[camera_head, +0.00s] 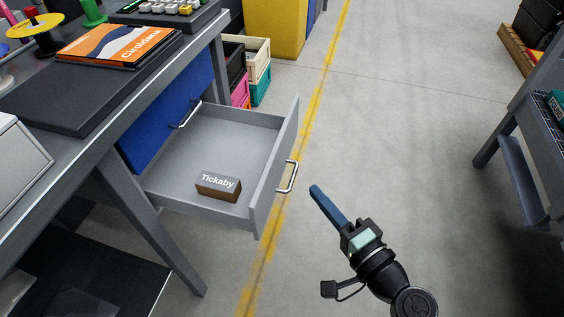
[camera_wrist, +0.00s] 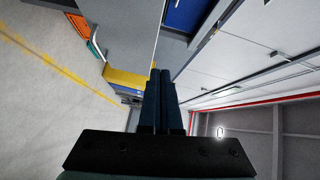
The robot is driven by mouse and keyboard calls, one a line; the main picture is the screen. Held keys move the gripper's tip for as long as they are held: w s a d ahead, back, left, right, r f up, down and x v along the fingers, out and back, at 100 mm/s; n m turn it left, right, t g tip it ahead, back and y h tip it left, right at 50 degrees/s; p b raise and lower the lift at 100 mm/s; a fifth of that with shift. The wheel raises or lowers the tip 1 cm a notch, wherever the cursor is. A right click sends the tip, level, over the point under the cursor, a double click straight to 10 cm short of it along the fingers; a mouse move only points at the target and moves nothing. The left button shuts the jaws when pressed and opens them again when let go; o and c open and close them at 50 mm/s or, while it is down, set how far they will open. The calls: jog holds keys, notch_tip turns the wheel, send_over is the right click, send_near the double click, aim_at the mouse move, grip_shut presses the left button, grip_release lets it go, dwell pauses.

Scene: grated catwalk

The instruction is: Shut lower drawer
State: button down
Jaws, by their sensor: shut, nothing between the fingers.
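The lower drawer (camera_head: 262,185) is pulled far out from under the workbench. It has a grey tray, a grey front panel and a silver bar handle (camera_head: 289,177). A small box labelled "Tickaby" (camera_head: 218,186) lies inside near the front. The blue upper drawer (camera_head: 168,118) is above and behind it, with its own silver handle. My gripper (camera_head: 314,189) is shut and empty, just to the right of the lower drawer's handle and apart from it in the head view. Its shut fingers also show in the wrist view (camera_wrist: 161,73).
The workbench (camera_head: 150,90) carries an orange book (camera_head: 118,45) and a spool (camera_head: 34,26). Stacked crates (camera_head: 257,60) and a yellow cabinet (camera_head: 276,25) stand behind the drawer. A grey rack (camera_head: 510,130) stands at the right. The floor between is clear.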

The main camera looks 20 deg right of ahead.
jog(key=s+d+f+m, duration=0.1)
jog(key=s+f+m, duration=0.1)
jog(key=b, duration=0.2)
send_near(274, 160)
jog(key=w+d, duration=0.2)
jog(key=w, duration=0.2)
jog(key=shift+w+a, duration=0.35)
jog(key=shift+a, duration=0.5)
jog(key=shift+w+a, duration=0.4)
jog(key=shift+a, duration=0.4)
jog(key=w+a, duration=0.6)
jog(key=a, duration=0.3)
jog(key=w+a, duration=0.6)
jog(key=a, duration=0.2)
jog(key=shift+a+b, duration=0.35)
jog(key=shift+s+f, duration=0.1)
